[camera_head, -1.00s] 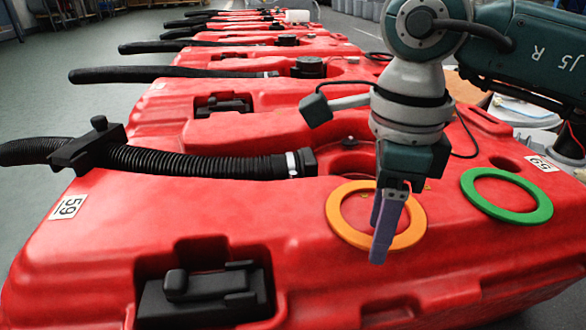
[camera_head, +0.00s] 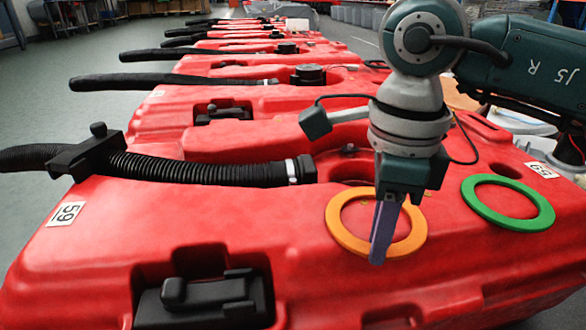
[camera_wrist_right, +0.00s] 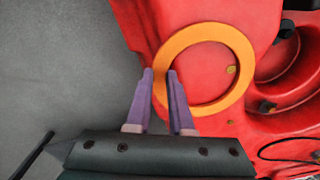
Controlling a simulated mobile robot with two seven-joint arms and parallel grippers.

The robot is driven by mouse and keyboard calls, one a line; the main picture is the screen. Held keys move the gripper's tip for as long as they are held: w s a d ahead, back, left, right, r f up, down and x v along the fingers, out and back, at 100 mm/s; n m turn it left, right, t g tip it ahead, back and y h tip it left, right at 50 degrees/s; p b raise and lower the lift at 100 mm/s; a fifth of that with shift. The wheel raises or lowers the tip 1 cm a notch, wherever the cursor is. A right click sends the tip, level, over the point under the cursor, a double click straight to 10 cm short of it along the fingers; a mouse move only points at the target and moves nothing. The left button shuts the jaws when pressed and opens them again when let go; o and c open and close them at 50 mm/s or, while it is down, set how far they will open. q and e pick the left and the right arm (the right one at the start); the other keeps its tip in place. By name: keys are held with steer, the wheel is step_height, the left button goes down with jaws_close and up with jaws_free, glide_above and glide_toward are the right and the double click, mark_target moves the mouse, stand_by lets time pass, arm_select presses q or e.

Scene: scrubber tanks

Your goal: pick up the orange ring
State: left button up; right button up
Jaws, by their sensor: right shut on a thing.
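The orange ring (camera_head: 334,218) lies flat on the red tank top (camera_head: 290,225). My right gripper (camera_head: 379,258) reaches down from above, its purple fingers at the near part of the ring. In the right wrist view the fingers (camera_wrist_right: 160,73) stand either side of the band of the orange ring (camera_wrist_right: 205,32), shut on it. The fingers hide a small part of the band. The ring shows no clear lift off the tank. My left gripper is not in view.
A green ring (camera_head: 476,205) lies on the tank to the right. A black ribbed hose (camera_head: 200,168) runs across the tank at left, and a black latch (camera_head: 205,298) sits in a recess in front. More red tanks stand in a row behind.

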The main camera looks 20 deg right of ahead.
jaws_close()
steer(key=shift+r, duration=0.1)
